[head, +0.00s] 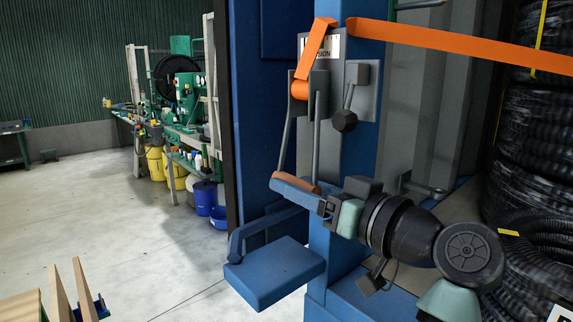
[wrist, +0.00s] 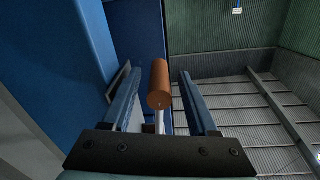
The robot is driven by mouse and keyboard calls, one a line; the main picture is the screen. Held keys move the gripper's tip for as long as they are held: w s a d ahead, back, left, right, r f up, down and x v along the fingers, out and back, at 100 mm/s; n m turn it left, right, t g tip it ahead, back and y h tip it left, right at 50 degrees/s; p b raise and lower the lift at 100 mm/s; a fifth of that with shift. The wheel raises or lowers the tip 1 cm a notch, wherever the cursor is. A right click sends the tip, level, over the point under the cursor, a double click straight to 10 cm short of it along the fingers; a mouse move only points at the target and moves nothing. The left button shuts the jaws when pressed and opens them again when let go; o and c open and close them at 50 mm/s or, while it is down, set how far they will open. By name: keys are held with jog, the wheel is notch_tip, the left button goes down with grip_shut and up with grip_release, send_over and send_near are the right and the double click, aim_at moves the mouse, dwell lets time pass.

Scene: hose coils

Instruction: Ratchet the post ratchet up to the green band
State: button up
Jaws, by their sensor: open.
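The post ratchet (head: 318,98) is a grey plate and housing on the blue post, with an orange strap (head: 460,47) running off to the right. Its grey lever (head: 285,140) hangs down and ends in an orange-brown grip, seen end-on in the wrist view (wrist: 159,88). My gripper (head: 298,188) is open at the grip. In the wrist view its two blue fingers (wrist: 158,76) stand on either side of the grip, with gaps visible on both sides. No green band can be made out; the label (head: 320,47) is partly covered by the strap.
A black knob on a short lever (head: 344,121) sits right of the ratchet. A blue step-like bracket (head: 275,272) juts out low on the left. Black hose coils (head: 540,130) stack at right. Open floor (head: 90,215) lies left, before a workbench with green machinery (head: 185,90).

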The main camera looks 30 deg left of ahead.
jog(key=shift+p+x, duration=0.5)
jog(key=shift+x, duration=1.15)
grip_shut()
